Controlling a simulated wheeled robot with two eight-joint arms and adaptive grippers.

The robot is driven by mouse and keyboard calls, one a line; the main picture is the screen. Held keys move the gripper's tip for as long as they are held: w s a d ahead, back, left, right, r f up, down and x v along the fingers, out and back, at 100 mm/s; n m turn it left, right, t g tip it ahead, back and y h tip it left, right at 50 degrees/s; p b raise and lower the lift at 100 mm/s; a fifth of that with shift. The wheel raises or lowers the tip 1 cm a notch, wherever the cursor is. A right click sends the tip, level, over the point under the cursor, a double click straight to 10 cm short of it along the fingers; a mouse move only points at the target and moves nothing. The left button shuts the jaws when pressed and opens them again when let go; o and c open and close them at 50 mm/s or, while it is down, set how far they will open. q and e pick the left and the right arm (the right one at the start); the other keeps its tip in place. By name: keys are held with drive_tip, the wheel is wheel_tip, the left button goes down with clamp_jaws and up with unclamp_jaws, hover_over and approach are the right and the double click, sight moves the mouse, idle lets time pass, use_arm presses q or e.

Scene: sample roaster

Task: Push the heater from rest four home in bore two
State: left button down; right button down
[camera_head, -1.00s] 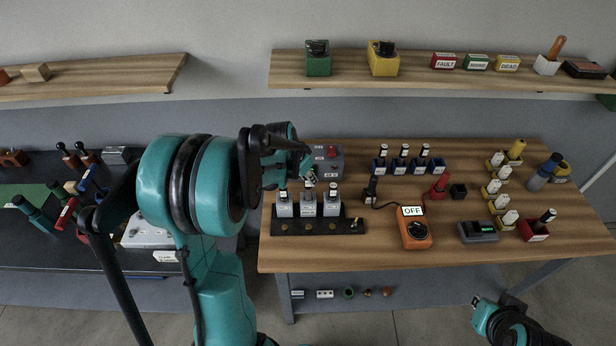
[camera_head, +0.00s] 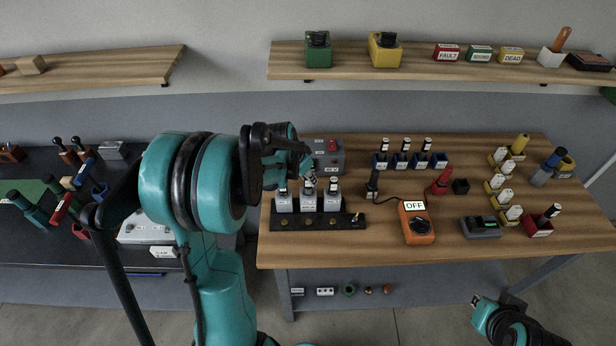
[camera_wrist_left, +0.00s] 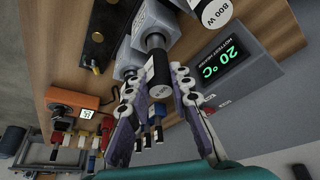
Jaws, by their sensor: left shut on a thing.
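My left gripper (camera_wrist_left: 155,102) is shut on a black heater (camera_wrist_left: 159,77) with a white band. The heater's bare metal end points into a grey bore block (camera_wrist_left: 152,20), and a length of metal shows between block and black sleeve. In the head view my left gripper (camera_head: 309,178) is above the row of three grey blocks on a black base (camera_head: 338,220); the arm hides part of it. The neighbouring bore holds a heater marked 800 W (camera_wrist_left: 216,12). The rightmost blue rest (camera_head: 438,161) looks empty. Only a part of my right arm shows at bottom right.
Heaters stand in the other blue rests (camera_head: 380,162). A grey heater unit (camera_wrist_left: 238,65) reading 20 °C stands close beside my left gripper. An orange meter (camera_head: 416,226) reading OFF, with a cable, lies to the right.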

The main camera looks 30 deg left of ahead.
use_arm(q)
drive_tip(key=shift+f+b, duration=0.75)
drive_tip(key=shift+f, duration=0.2)
drive_tip(key=c, duration=1.3)
unclamp_jaws()
drive_tip(key=v, duration=1.2)
drive_tip(key=shift+d, duration=0.1)
drive_tip(key=s+d+f+n+t+b, duration=0.1)
drive_tip(key=s+d+f+b, duration=0.2)
drive_tip(key=s+d, duration=0.1)
drive_tip(key=s+d+f+n+t+b, duration=0.1)
drive_tip(key=s+d+f+b, duration=0.2)
drive_tip(key=s+d, duration=0.2)
drive_tip(key=s+d+f+y+b, duration=0.1)
drive_tip(key=s+d+f+b, duration=0.2)
drive_tip(key=s+d, duration=0.2)
drive_tip(key=shift+s+d+f+n+t, duration=0.1)
drive_tip(key=shift+d+n+t, duration=0.1)
drive_tip(key=shift+d, duration=0.45)
drive_tip(key=shift+s+d+f+n+t, duration=0.1)
drive_tip(key=shift+d+n+t, duration=0.1)
drive_tip(key=shift+d, duration=0.4)
